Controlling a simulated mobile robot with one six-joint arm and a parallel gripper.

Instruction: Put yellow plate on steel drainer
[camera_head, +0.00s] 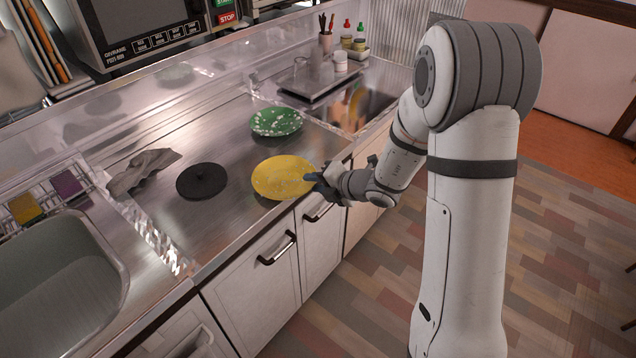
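The yellow plate (281,177) lies on the steel counter near its front edge, right of a round black lid-like disc. My gripper (313,179) is at the plate's right rim, with its fingertips at or over the edge. I cannot tell whether the fingers are open or shut, or whether they touch the plate. A raised flat steel piece (312,82) stands at the back right of the counter. I cannot tell for sure whether it is the steel drainer.
A green patterned plate (276,121) lies behind the yellow plate. The black disc (202,181) and a grey cloth (142,172) lie to the left. A sink (62,290) is at far left. Jars and bottles (354,46) stand at the back right. Cabinet doors (262,284) drop below the counter edge.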

